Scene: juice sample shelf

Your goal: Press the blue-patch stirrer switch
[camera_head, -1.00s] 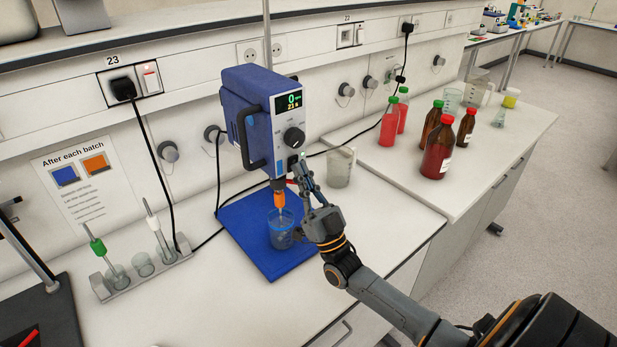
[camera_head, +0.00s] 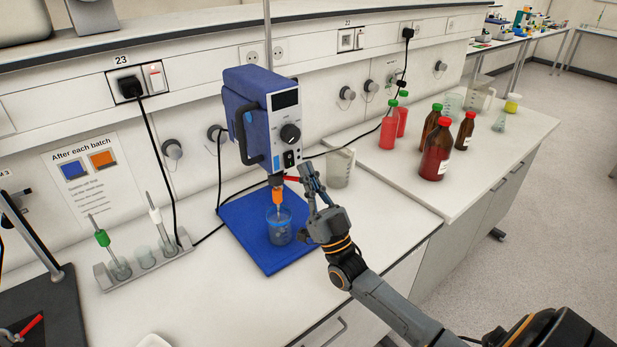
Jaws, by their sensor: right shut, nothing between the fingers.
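The blue stirrer (camera_head: 248,118) stands over a blue base (camera_head: 262,258) on the bench. An orange chuck (camera_head: 278,195) holds the shaft above a beaker (camera_head: 279,232). My right gripper (camera_head: 306,168) is shut and empty, just right of and slightly below the switch, apart from it in the picture. My left gripper is not in view.
A notice (camera_head: 90,178) with blue and orange patches hangs on the wall. A probe rack (camera_head: 150,262) stands left of the stirrer. A jug (camera_head: 340,168) stands behind my gripper. Red bottles (camera_head: 388,128) and brown bottles (camera_head: 436,158) stand on the right bench. A wall socket (camera_head: 140,82) holds a black plug.

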